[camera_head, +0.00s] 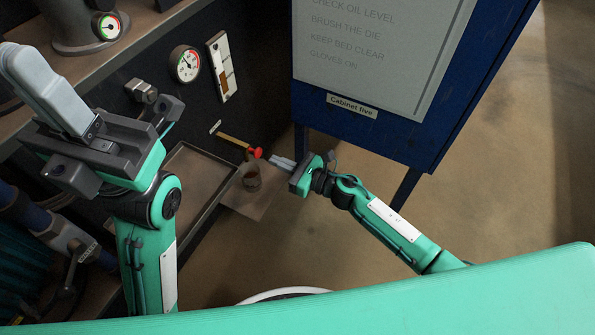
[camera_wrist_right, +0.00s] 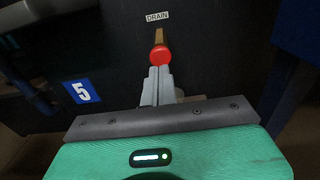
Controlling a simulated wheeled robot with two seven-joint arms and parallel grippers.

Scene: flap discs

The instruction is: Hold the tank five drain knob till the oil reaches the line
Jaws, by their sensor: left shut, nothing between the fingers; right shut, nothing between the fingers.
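The red drain knob (camera_head: 257,152) sits at the end of a brass stem (camera_head: 236,142) on the dark tank wall. In the right wrist view the knob (camera_wrist_right: 159,57) is straight ahead, below a DRAIN label and near a blue 5 plate (camera_wrist_right: 81,90). My right gripper (camera_head: 273,160) is shut and empty, its tips (camera_wrist_right: 159,70) right at the knob; I cannot tell whether they touch it. A white-framed sight gauge (camera_head: 214,49) on the wall shows brown oil low in its window; its line is too small to read. My left gripper (camera_head: 20,62) is shut and empty at the left.
A small cup (camera_head: 250,184) with brown contents stands below the drain on a pale sheet (camera_head: 262,203). A shallow tray (camera_head: 181,231) lies left of it. A round dial (camera_head: 185,64) is beside the gauge. A blue cabinet (camera_head: 390,134) stands behind; floor at right is clear.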

